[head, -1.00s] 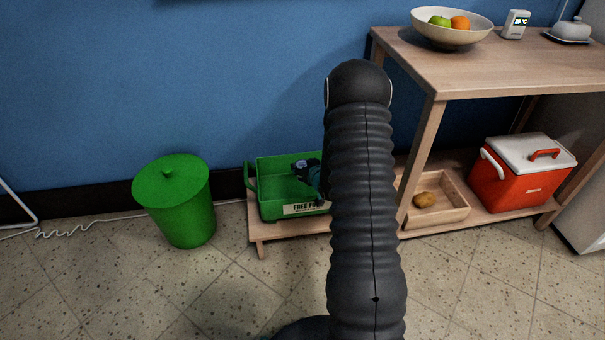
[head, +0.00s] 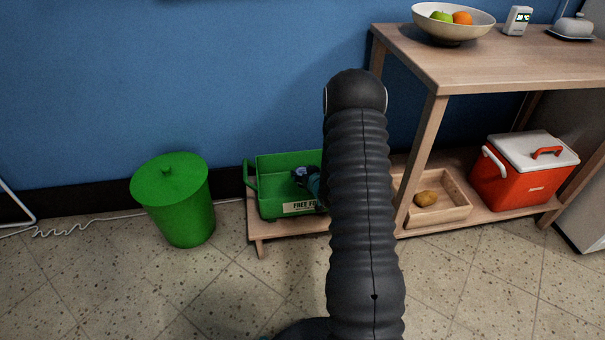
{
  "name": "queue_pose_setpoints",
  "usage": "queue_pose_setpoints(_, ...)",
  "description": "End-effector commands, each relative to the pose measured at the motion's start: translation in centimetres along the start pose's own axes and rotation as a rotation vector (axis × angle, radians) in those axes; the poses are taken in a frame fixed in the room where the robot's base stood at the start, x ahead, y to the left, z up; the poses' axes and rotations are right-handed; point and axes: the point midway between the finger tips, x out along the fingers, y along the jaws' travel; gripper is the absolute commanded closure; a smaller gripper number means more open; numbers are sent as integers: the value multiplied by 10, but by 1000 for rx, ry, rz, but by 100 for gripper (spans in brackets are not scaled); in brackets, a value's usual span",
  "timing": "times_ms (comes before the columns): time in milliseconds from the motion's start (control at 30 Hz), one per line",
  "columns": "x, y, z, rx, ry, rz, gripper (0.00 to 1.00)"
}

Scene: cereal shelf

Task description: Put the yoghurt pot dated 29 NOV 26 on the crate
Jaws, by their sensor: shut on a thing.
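A green crate (head: 285,163) with a side handle and a pale label that starts "FREE FO" stands on a low wooden shelf left of my arm. Part of my gripper (head: 307,180), dark with some teal, shows over the crate, at its right part. My arm covers the right side of the crate and much of the gripper. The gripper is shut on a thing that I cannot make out. I cannot tell whether it touches the crate. No yoghurt pot and no date can be read in this view.
A green lidded bin (head: 172,200) stands on the floor at left. A wooden box (head: 455,213) with a potato (head: 427,198) and a red cooler (head: 523,172) sit on the lower shelf. A fruit bowl (head: 453,24) is on the wooden table (head: 480,62). Front floor is clear.

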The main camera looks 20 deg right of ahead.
Motion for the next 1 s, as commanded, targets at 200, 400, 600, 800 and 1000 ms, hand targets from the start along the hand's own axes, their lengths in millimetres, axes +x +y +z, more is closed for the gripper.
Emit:
queue_pose_setpoints(200,0,0,1,0,0,0,32)
queue_pose_setpoints(400,0,0,1,0,0,0,20)
queue_pose_setpoints(600,0,0,0,0,0,0,20)
queue_pose_setpoints(800,-7,0,-15,0,0,0,20)
queue_pose_setpoints(1000,-46,1,-10,1,-1,3,20)
